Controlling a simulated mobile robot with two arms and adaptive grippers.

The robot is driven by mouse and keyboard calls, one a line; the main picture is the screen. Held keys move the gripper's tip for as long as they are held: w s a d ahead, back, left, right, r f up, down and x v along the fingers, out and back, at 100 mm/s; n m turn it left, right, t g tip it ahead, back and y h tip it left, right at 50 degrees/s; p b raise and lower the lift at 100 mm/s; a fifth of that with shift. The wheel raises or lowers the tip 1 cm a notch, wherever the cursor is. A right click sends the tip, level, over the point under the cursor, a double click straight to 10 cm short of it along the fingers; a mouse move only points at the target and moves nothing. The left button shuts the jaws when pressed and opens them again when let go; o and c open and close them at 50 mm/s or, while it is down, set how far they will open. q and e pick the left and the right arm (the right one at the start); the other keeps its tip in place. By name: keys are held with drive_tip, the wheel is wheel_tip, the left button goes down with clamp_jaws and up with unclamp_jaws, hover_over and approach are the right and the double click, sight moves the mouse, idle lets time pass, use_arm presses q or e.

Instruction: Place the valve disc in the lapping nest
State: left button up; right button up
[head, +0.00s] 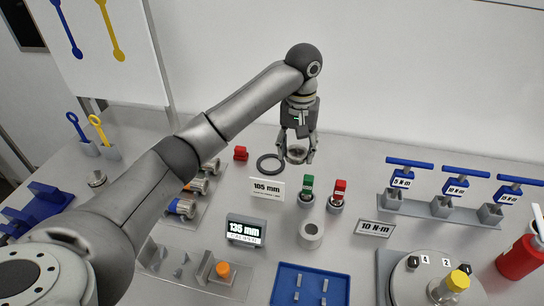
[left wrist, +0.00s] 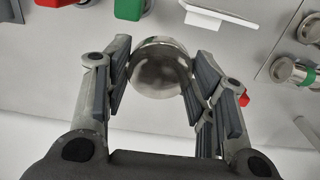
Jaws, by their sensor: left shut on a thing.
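My left gripper (head: 297,155) is shut on a round, shiny metal disc, which I take to be the valve disc (head: 296,153). In the left wrist view the disc (left wrist: 160,68) sits between the two padded fingers (left wrist: 155,75). The gripper points down over the back of the table. A flat black ring (head: 270,164) lies just left of it, behind a "105 mm" sign (head: 266,189). I cannot tell whether this ring is the lapping nest. My right gripper is not in view.
Green (head: 307,191) and red (head: 338,193) topped fittings stand in front of the gripper, with a grey hollow cylinder (head: 311,234) nearer. Several blue T-handles stand at right, near a round fixture (head: 430,282). A blue tray (head: 311,285) is in front.

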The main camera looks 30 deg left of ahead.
use_arm(q)
drive_tip(key=w+a+f, duration=0.2)
drive_tip(key=a, duration=0.2)
drive_tip(key=p, duration=0.1)
hover_over(271, 165)
drive_tip(key=f, duration=0.5)
drive_tip(key=shift+s+d+f, duration=0.15)
drive_tip(key=shift+d+f, duration=0.15)
drive_tip(key=shift+d, duration=0.05)
drive_tip(key=shift+w+a+f, duration=0.25)
drive_tip(key=shift+a+f, duration=0.2)
drive_tip(key=shift+f, duration=0.2)
wheel_tip(271, 165, down, 3)
drive_tip(key=shift+r+p, duration=0.1)
drive_tip(key=shift+p, duration=0.6)
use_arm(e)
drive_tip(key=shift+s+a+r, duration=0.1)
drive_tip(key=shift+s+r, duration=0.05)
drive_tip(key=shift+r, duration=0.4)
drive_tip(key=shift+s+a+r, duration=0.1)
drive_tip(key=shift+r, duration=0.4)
use_arm(q)
drive_tip(key=shift+f, duration=0.2)
